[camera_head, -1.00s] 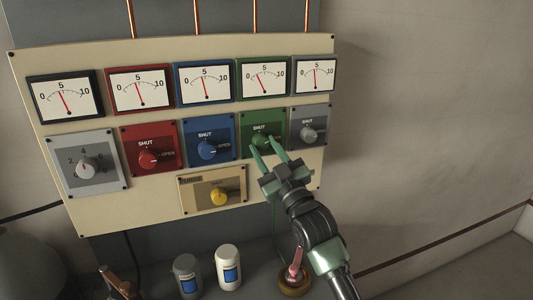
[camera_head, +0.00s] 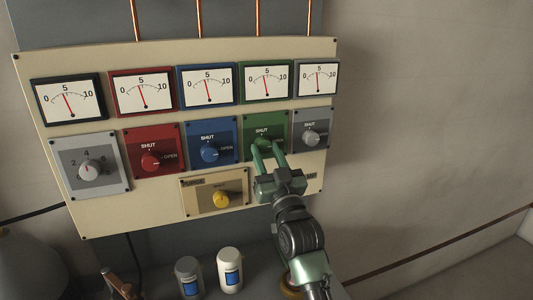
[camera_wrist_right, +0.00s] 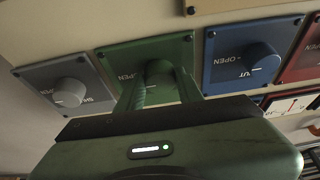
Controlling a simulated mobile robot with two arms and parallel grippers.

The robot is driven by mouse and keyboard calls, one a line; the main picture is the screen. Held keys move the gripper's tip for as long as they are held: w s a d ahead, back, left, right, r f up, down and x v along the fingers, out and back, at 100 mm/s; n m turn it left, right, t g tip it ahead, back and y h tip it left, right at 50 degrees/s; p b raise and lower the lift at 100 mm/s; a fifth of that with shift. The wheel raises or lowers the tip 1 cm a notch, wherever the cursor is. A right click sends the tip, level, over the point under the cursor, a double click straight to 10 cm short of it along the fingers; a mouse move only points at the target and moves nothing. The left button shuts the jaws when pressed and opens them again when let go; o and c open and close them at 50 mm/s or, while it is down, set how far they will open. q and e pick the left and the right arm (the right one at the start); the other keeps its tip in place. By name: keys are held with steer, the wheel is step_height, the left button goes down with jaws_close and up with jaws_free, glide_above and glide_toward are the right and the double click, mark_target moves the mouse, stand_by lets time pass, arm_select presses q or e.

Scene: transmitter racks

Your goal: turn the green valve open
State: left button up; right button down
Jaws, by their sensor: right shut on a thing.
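The green valve is a round knob (camera_head: 262,142) on a green plate (camera_head: 280,128), marked SHUT at the top, in the right part of the cream panel. It also shows in the wrist view, where the green knob (camera_wrist_right: 158,72) sits between my fingers. My right gripper (camera_head: 267,149) reaches up from below and is shut on the green knob, one finger on each side. The fingers hide much of the knob, and I cannot tell where its pointer stands. My left gripper is not in view.
A blue knob (camera_head: 210,153) and a small grey knob (camera_head: 310,139) flank the green plate closely. A yellow knob (camera_head: 221,199) sits below. A row of gauges, including a green-framed one (camera_head: 283,91), runs above. White (camera_head: 230,268) and grey (camera_head: 188,277) bottles stand below the panel.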

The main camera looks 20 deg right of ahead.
steer(key=shift+r, duration=0.1)
steer(key=c, duration=0.9)
jaws_free()
steer(key=shift+s+f+b, duration=0.3)
steer(key=shift+s+f, duration=0.05)
steer(key=shift+s, duration=0.05)
steer(key=b+v, duration=0.2)
steer(key=v, duration=0.4)
steer(key=shift+s, duration=0.4)
